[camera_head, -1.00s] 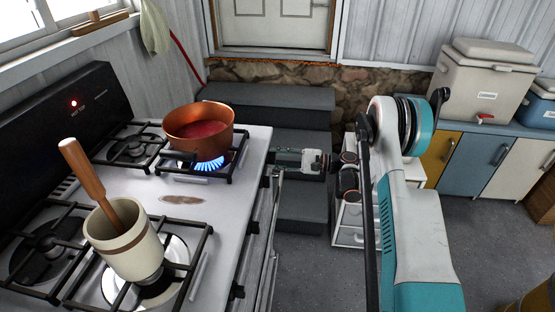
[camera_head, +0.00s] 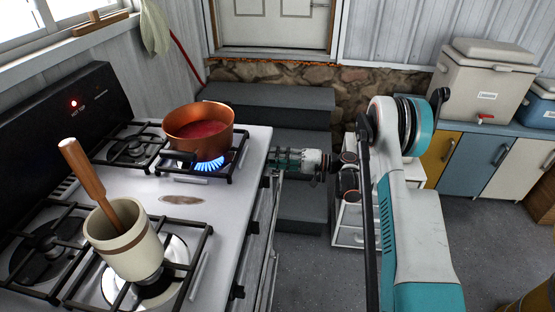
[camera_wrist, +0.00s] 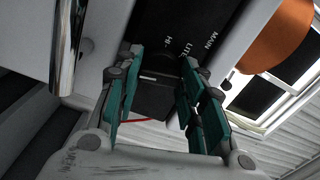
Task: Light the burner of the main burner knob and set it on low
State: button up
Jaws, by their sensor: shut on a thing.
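My gripper (camera_head: 275,157) reaches the front edge of the white stove (camera_head: 225,195), beside the copper pot. In the wrist view my gripper (camera_wrist: 160,62) has its teal fingers shut on the dark main burner knob (camera_wrist: 158,97). The words "HI", "LITE" and "MAIN" show on the black panel (camera_wrist: 205,25) by the knob. A blue flame burns at the burner (camera_head: 208,165) under the copper pot (camera_head: 198,128), which holds red contents. The knob is hidden in the head view.
A cream crock (camera_head: 125,245) with a wooden-handled tool stands on the near burner grate. A steel oven handle (camera_wrist: 66,45) runs close to my gripper. A white cart (camera_head: 350,215) stands just right of my wrist. Grey steps (camera_head: 265,95) lie behind.

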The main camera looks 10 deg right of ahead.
jog(key=n, duration=0.3)
jog(key=shift+n, duration=2.2)
jog(key=o, duration=1)
jog(key=shift+o, duration=0.2)
jog(key=v, duration=1.2)
